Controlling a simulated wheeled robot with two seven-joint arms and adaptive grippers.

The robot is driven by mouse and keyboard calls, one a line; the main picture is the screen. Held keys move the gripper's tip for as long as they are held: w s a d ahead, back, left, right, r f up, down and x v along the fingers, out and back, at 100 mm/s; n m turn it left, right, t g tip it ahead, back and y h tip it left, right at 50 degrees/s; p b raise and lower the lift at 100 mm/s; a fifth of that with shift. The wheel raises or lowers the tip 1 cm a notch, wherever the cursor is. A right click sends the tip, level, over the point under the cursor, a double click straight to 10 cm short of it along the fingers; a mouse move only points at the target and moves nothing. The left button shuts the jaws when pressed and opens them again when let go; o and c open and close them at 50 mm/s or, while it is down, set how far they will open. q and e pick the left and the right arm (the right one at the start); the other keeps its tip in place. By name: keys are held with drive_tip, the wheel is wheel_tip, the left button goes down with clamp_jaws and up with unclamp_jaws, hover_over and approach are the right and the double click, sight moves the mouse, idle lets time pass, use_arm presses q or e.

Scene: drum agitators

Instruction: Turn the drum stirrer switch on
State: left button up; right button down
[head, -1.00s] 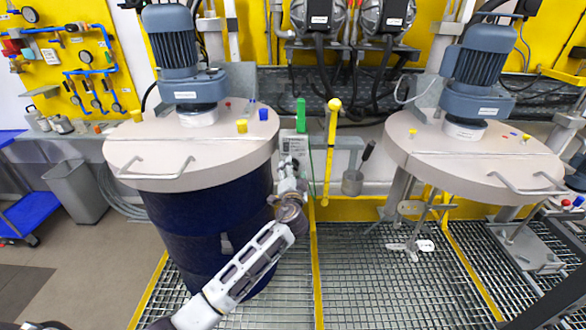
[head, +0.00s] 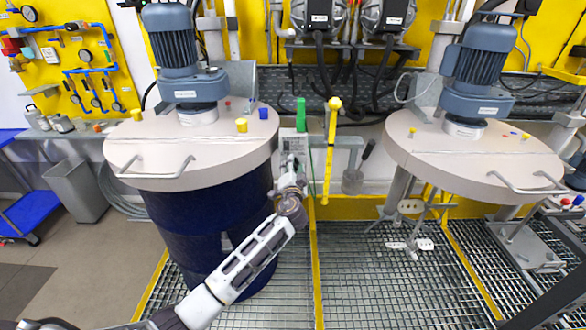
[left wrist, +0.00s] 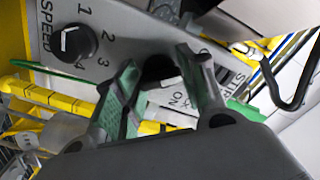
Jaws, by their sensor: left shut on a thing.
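The stirrer switch is a black knob (left wrist: 157,69) on a grey control panel (left wrist: 120,28) in the left wrist view. The panel also shows edge-on between the drums in the head view (head: 295,144). My left gripper (left wrist: 158,75) has its green-padded fingers on both sides of the knob, shut on it; the fingers hide part of the knob and its label. In the head view my left gripper (head: 292,168) is at the panel, beside the left drum (head: 205,225), and its grip is too small to see there. My right gripper is not in view.
A numbered speed knob (left wrist: 74,42) sits beside the switch. A yellow post (head: 331,150) stands right of the panel. Another lid with a blue motor (head: 478,65) is at the right. The grated floor (head: 375,290) in front is clear.

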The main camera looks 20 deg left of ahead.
use_arm(q)
drive_tip(key=shift+m, duration=0.3)
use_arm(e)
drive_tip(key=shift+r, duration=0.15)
use_arm(q)
drive_tip(key=m+p, duration=0.7)
drive_tip(key=m, duration=0.8)
drive_tip(key=shift+p, duration=0.4)
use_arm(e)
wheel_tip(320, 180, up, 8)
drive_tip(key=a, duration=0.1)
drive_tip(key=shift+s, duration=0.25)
use_arm(q)
drive_tip(key=shift+m, duration=0.3)
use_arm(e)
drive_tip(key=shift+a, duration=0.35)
use_arm(q)
drive_tip(key=o, duration=0.9)
drive_tip(key=shift+o, duration=0.6)
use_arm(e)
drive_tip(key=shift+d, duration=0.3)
